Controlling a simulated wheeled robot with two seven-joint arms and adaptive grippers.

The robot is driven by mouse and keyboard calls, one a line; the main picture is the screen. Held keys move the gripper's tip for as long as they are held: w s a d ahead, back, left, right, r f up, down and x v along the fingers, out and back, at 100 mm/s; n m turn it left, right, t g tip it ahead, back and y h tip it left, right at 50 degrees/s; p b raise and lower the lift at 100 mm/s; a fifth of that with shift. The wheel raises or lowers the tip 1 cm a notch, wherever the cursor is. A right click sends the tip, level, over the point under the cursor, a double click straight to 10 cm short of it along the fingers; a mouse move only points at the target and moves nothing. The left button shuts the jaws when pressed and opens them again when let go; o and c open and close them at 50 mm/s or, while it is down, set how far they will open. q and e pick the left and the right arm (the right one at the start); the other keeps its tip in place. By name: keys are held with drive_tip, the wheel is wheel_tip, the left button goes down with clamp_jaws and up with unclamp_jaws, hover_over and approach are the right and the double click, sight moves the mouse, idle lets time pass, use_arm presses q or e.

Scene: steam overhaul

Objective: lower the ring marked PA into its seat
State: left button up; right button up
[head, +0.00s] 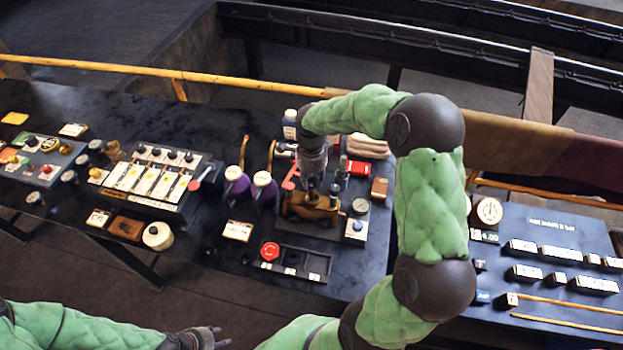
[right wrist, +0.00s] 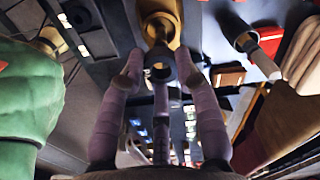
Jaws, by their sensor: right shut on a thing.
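My right gripper (head: 313,182) points down over a brass valve body (head: 312,208) on a dark plate. In the right wrist view its purple-grey fingers (right wrist: 160,76) close around a small dark round part with an open centre, seemingly the ring (right wrist: 161,71). No PA mark is readable on it. Brass (right wrist: 160,24) shows just beyond the ring; I cannot tell whether they touch. The seat is hidden in both views. My left gripper (head: 207,338) is low at the bottom edge, away from the bench; its finger opening is unclear.
A tray with a red knob (head: 270,251) lies in front. A second table (head: 540,217) is at right.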

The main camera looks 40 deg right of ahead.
sight(312, 190)
drive_tip(key=shift+f, duration=0.1)
idle(0.8)
drive_tip(key=shift+f+b, duration=0.2)
drive_tip(key=shift+b, duration=0.2)
drive_tip(key=shift+f+b, duration=0.3)
drive_tip(key=shift+f, duration=0.05)
drive_tip(key=shift+f+b, duration=0.35)
idle(0.4)
drive_tip(key=shift+f+b, duration=0.3)
drive_tip(key=shift+f, duration=0.05)
drive_tip(key=shift+f+b, duration=0.35)
drive_tip(key=shift+f, duration=0.05)
drive_tip(key=shift+f+b, duration=0.3)
drive_tip(key=shift+f+b, duration=0.35)
drive_tip(key=shift+f, duration=0.05)
idle(0.6)
drive_tip(key=shift+f+b, duration=0.3)
drive_tip(key=shift+f, duration=0.05)
